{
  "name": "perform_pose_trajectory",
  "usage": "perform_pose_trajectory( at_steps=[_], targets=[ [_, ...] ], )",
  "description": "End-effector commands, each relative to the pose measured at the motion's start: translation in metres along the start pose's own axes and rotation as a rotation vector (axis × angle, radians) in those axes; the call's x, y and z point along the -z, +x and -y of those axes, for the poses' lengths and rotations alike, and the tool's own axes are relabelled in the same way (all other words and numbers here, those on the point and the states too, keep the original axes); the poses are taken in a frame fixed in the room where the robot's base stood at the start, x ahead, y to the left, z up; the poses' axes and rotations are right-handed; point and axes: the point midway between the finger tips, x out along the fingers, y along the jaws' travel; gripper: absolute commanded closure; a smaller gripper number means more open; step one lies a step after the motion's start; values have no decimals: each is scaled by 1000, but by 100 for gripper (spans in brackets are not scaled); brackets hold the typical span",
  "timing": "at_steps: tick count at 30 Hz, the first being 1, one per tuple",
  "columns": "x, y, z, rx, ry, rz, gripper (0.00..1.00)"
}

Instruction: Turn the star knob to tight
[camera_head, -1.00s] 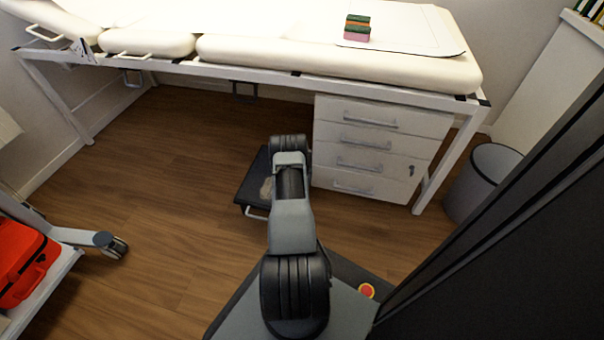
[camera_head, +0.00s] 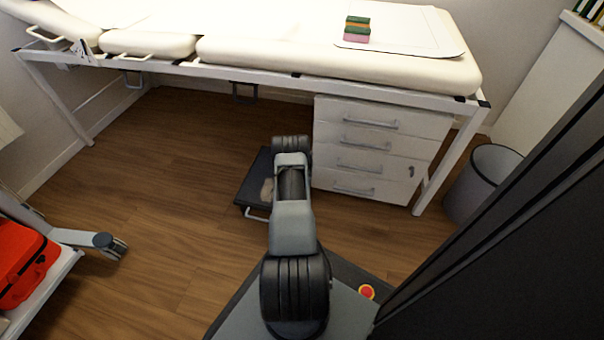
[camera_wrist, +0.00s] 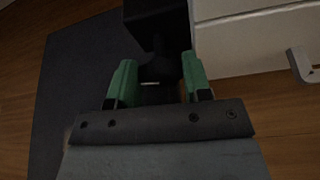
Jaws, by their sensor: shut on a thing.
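In the wrist view the dark star knob (camera_wrist: 163,66) shows between the two green fingers of my gripper (camera_wrist: 157,78). It is in front of a black block (camera_wrist: 158,18). The fingers are on either side of the knob and shut on it. The knob is dark against a dark background, so its lobes, any marking and how far it is turned cannot be made out. In the head view my own arm hides the gripper and the knob.
A white drawer unit (camera_head: 380,139) stands just right of my arm, under the padded couch (camera_head: 340,62). A dark low platform (camera_head: 252,190) lies on the floor by my arm. A grey bin (camera_head: 470,190) stands at right.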

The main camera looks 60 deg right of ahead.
Motion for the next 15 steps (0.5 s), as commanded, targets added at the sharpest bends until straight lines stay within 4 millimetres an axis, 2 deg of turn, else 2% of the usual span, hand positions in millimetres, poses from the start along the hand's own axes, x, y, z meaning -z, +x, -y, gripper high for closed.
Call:
perform_pose_trajectory(
  at_steps=[9, 10, 15],
  targets=[
    [1, -1, 0, -8, 23, -2, 79],
    [1, -1, -1, -8, 23, -2, 54],
    [1, -1, 0, -8, 22, -2, 38]
  ],
)
